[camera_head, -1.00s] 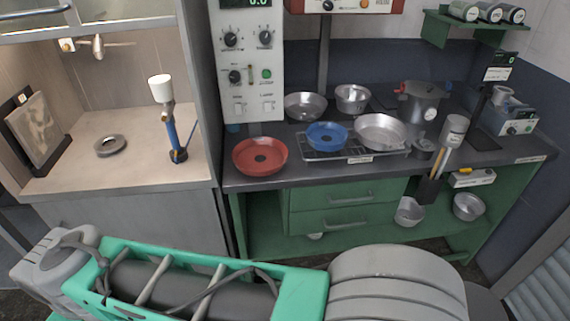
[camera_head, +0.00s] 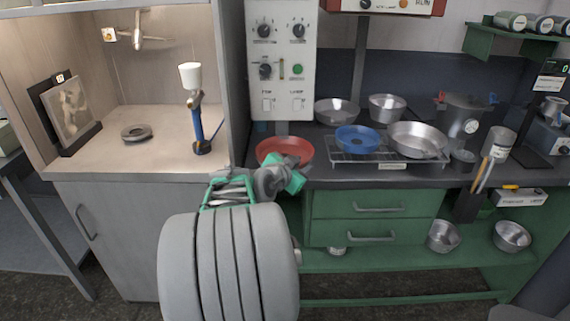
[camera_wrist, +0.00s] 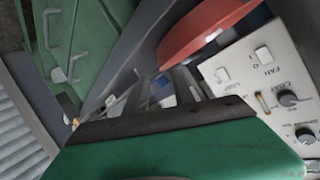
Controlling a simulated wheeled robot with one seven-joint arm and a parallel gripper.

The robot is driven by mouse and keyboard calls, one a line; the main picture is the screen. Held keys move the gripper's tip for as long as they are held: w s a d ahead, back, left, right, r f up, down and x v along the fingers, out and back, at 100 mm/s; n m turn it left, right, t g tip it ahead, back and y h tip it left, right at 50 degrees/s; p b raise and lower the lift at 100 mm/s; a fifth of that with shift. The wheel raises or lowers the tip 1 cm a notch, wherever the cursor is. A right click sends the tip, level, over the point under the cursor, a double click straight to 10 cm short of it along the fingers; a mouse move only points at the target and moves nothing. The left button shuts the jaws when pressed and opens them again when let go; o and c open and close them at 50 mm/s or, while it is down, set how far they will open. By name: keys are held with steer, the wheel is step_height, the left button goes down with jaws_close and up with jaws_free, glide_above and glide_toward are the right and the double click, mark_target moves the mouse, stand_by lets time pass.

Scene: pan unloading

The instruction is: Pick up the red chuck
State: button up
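The red chuck (camera_head: 285,151) is a round, shallow red disc on the dark bench top, at the left end beneath the control panel. My arm covers part of its front edge in the head view. It also shows in the wrist view (camera_wrist: 200,28) at the top, cut off by the frame. My gripper (camera_wrist: 183,84) shows in the wrist view as dark fingers with a gap between them. It is empty and open, apart from the chuck. In the head view the fingertips are hard to make out near the bench's front edge.
A blue disc (camera_head: 357,139) sits on a wire rack (camera_head: 345,158) to the right, beside metal pans (camera_head: 417,138). The control panel (camera_head: 281,65) stands right behind the chuck. A grey cabinet wall (camera_head: 237,90) is close on the left. Green drawers (camera_head: 375,205) lie below.

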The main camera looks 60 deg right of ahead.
mark_target(307, 163)
steer(key=x, duration=0.6)
steer(key=shift+w+d+f+p, duration=0.15)
steer(key=shift+d+f+p, duration=0.1)
steer(key=shift+p, duration=0.1)
steer(key=shift+c, duration=0.2)
jaws_close()
steer(key=shift+a, duration=0.1)
stand_by(0.6)
